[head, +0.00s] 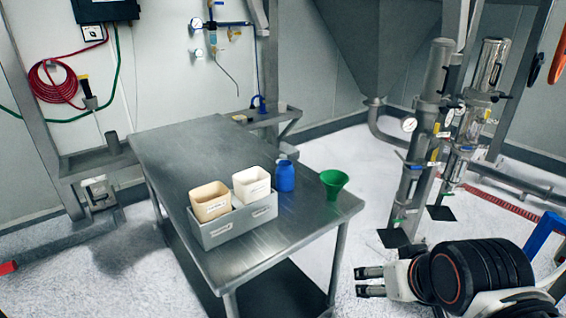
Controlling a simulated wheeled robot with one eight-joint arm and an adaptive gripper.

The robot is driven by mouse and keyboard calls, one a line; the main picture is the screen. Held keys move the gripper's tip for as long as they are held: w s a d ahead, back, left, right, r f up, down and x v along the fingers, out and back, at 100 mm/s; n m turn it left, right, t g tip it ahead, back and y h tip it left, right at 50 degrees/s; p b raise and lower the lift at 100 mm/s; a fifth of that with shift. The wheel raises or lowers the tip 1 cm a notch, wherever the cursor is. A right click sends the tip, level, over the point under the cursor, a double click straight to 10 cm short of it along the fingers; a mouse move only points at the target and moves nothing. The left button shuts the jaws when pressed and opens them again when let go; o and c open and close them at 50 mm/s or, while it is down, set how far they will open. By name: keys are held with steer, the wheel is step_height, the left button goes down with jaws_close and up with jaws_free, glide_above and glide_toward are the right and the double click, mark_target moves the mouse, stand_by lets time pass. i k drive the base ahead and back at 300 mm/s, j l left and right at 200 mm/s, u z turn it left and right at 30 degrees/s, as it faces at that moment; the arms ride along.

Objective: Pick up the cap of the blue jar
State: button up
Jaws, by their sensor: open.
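A blue jar (285,176) stands upright on the metal table (178,152), near its right edge. Its top looks blue too, and I cannot clearly make out the cap apart from the body. My gripper (370,281) is at the lower right, in front of and to the right of the table, well apart from the jar. Its two fingers point left, are open, and hold nothing.
A green funnel (334,183) stands right of the jar at the table edge. A grey tray (236,221) with a tan tub (210,203) and a white tub (251,186) sits left of the jar. The table's far left part is clear.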

mark_target(282, 157)
steer(key=i+l+u, duration=0.2)
steer(key=u, duration=0.2)
steer(key=i+l+u, duration=0.75)
steer(key=k+j, duration=0.1)
